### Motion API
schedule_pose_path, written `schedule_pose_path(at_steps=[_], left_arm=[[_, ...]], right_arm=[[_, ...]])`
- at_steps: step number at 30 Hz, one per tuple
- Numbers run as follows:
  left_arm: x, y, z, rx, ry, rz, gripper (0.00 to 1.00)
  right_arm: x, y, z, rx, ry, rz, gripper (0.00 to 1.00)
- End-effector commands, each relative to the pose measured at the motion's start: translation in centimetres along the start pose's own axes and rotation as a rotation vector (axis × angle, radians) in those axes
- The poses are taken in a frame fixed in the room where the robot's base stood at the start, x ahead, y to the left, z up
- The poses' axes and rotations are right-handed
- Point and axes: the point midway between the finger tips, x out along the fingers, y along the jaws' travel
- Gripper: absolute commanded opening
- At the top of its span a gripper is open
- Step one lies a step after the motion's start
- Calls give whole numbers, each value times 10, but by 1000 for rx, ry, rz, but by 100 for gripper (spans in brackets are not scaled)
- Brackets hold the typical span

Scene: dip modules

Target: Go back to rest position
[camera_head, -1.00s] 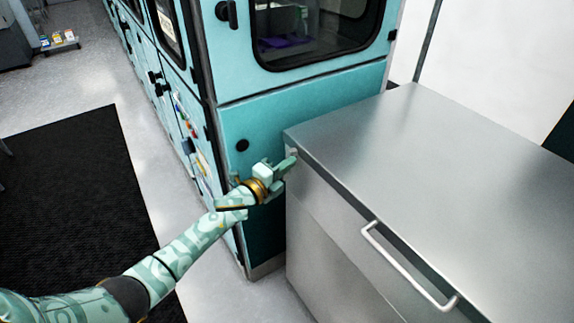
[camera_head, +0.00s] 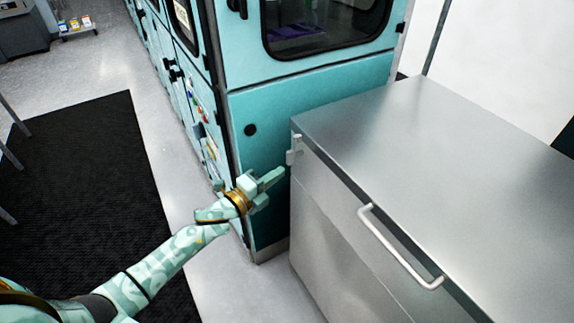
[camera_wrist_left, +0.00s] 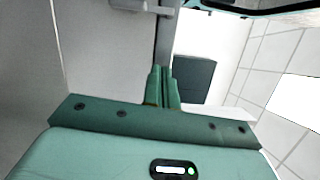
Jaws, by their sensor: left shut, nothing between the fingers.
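My left gripper (camera_head: 270,179) is in front of the teal machine's lower panel, just left of the steel cabinet's near corner. Its fingers are shut together with nothing between them. In the left wrist view the two green fingertips (camera_wrist_left: 162,88) lie side by side. A small pale latch (camera_head: 294,150) sits on the cabinet's corner, a little above and right of the fingertips and apart from them. My right gripper is in neither view.
The steel cabinet (camera_head: 420,130) with a white bar handle (camera_head: 400,250) fills the right side. The teal machine (camera_head: 300,105) stands behind. A black mat (camera_head: 85,200) lies on the open grey floor at left. A low rack (camera_head: 76,28) stands far back.

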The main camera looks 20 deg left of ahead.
Motion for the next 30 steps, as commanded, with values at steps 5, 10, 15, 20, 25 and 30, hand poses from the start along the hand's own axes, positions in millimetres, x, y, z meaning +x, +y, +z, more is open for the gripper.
schedule_pose_path(at_steps=[5,10,15,20,25,30], left_arm=[[-11,-1,1,2,-1,-1,0],[-12,2,3,-64,-15,11,0],[-40,94,33,-440,-222,215,0],[-119,218,20,-800,-489,457,0],[-230,318,-32,-1073,-768,692,0],[-352,379,-108,-1250,-1026,914,0]], right_arm=[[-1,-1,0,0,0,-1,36],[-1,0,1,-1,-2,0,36],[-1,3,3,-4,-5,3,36],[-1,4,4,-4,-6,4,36],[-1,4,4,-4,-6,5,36],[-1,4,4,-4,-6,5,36]])
